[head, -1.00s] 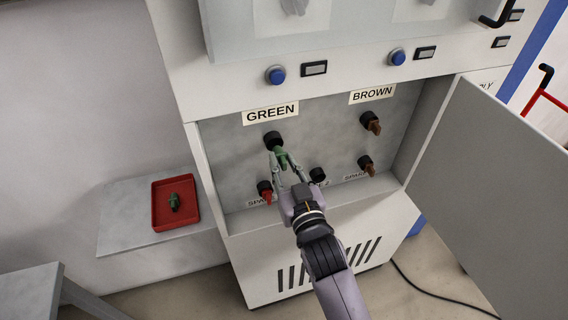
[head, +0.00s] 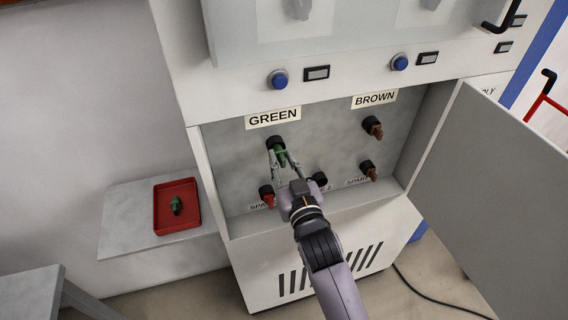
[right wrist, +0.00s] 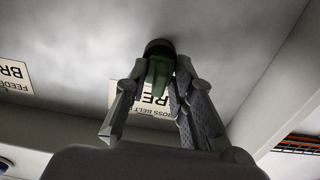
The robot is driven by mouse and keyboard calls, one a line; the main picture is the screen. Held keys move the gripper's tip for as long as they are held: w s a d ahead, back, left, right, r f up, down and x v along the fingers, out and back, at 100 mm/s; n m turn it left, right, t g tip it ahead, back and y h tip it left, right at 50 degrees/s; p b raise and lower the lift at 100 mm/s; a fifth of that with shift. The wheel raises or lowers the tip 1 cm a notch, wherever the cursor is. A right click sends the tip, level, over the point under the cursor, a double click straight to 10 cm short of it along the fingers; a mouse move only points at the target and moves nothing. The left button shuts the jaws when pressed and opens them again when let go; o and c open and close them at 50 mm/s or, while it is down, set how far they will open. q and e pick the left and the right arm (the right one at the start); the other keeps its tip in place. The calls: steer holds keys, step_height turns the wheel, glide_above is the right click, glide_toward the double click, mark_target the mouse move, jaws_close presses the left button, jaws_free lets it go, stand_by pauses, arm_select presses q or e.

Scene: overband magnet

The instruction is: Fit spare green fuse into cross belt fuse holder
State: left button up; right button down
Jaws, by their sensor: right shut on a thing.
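A green fuse (head: 281,156) is at the black holder (head: 275,142) under the GREEN label (head: 273,118) in the open cabinet. My right gripper (head: 284,163) is shut on this fuse, with a finger on each side. In the right wrist view the green fuse (right wrist: 157,76) stands between the fingertips, its far end against the round black holder (right wrist: 160,47). How deep it sits in the holder cannot be told. Another green fuse (head: 176,205) lies in the red tray (head: 161,227) at the left. My left gripper is not in view.
A red fuse (head: 268,199) and a dark holder (head: 320,179) are in the lower row. Two brown fuses (head: 375,129) (head: 370,171) are at the right. The open cabinet door (head: 490,190) stands to the right; the grey shelf (head: 125,215) holds the tray.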

steer(key=shift+w+a, duration=0.2)
steer(key=shift+w, duration=0.45)
steer(key=c, duration=1.3)
jaws_free()
steer(key=shift+s+d, duration=0.1)
steer(key=shift+s, duration=0.2)
steer(key=v, duration=1.1)
steer(key=shift+s, duration=0.15)
steer(key=shift+o, duration=0.4)
